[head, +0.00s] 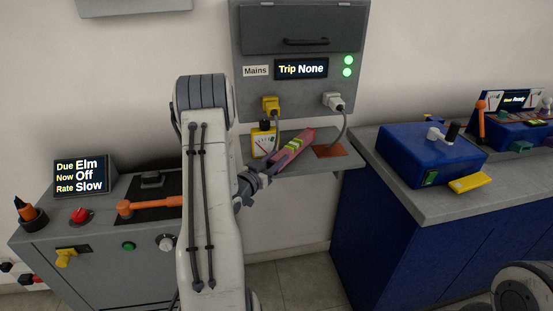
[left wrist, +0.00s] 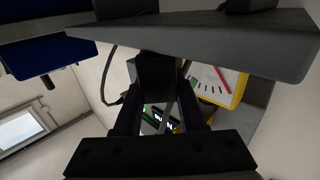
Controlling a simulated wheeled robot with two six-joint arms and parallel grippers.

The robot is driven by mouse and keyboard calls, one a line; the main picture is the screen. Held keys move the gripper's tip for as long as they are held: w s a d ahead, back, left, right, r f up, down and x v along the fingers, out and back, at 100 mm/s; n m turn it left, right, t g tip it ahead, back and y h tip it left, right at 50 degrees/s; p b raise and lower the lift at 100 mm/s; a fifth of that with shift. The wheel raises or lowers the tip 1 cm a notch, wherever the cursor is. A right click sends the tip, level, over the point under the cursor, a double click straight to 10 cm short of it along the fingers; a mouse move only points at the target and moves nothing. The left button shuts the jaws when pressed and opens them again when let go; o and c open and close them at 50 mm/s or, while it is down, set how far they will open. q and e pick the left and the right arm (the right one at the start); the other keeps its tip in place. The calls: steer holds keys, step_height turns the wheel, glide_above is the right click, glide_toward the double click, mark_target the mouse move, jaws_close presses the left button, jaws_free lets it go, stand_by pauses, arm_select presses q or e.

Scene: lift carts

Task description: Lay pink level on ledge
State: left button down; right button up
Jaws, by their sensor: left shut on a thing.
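The pink level (head: 296,146), a bar with yellow-green parts, is tilted in the head view, its upper end to the right. My left gripper (head: 267,172) is shut on its lower left end. The grey ledge (head: 297,168) is under the Mains panel, with a copper-coloured patch (head: 331,151) at its right. The level shows in front of and over the ledge; I cannot tell whether they touch. In the left wrist view my left gripper (left wrist: 160,112) is dark, and the level is hard to make out. My right gripper is out of view.
A yellow meter (head: 263,142) stands at the ledge's left, and also shows in the left wrist view (left wrist: 216,82). Yellow (head: 271,105) and grey plugs (head: 334,101) have cables hanging to the ledge. A blue bench (head: 400,235) is close at right; a grey cart (head: 85,250) stands left.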

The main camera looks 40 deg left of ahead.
arm_select(q)
steer(key=shift+f, duration=0.15)
steer(key=shift+c, duration=2.4)
jaws_free()
steer(key=shift+r, duration=0.3)
steer(key=s+d+b, duration=0.1)
steer(key=s, duration=1.1)
steer(key=shift+f+b, duration=0.15)
steer(key=shift+b, duration=0.15)
